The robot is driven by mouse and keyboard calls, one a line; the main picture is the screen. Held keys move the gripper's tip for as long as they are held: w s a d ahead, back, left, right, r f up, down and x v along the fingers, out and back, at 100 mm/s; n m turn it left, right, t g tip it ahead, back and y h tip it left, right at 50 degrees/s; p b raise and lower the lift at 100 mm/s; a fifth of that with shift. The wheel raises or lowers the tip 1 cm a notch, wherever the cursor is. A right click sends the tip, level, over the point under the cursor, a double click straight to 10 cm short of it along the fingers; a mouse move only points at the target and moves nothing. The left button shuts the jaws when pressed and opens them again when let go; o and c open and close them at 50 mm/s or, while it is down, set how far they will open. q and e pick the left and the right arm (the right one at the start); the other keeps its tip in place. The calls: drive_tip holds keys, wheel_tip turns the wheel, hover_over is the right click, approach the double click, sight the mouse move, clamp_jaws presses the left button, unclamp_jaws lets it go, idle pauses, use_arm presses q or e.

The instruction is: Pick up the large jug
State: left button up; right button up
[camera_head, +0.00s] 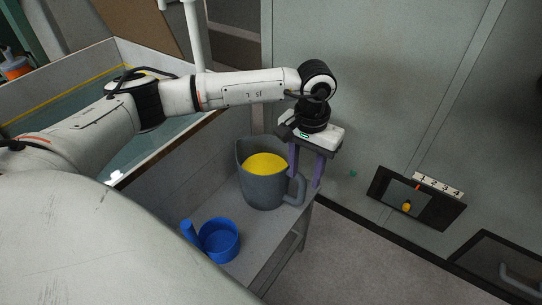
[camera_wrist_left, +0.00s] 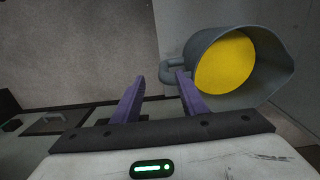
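The large jug (camera_head: 264,188) is dark grey with yellow contents. It stands upright on a small grey bench in the head view. Its handle (camera_head: 298,189) points right. In the left wrist view the jug (camera_wrist_left: 273,80) is at the upper right and its handle (camera_wrist_left: 176,71) points left. My left gripper (camera_head: 305,180) has two purple fingers, spread apart, beside the jug at its handle side. In the left wrist view the open left gripper (camera_wrist_left: 160,80) has its right fingertip close to the handle; I cannot tell if they touch. My right gripper is not in view.
A blue scoop (camera_head: 218,240) sits on the bench (camera_head: 262,240) in front of the jug. A large basin (camera_head: 40,112) stands to the left. A grey wall (camera_head: 350,80) with a dark recessed panel (camera_head: 438,205) is behind and right. The floor (camera_head: 360,270) to the right is clear.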

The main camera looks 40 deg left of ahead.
sight(304, 179)
use_arm(q)
drive_tip(key=f, duration=0.3)
drive_tip(key=f+b, duration=0.1)
drive_tip(key=shift+w+a+f, duration=0.3)
drive_tip(key=shift+w+f, duration=0.1)
wheel_tip(304, 179, down, 5)
drive_tip(key=shift+f+b, duration=0.2)
drive_tip(key=shift+b, duration=0.35)
clamp_jaws()
idle(0.7)
drive_tip(key=shift+w+r, duration=0.1)
drive_tip(key=shift+r, duration=0.1)
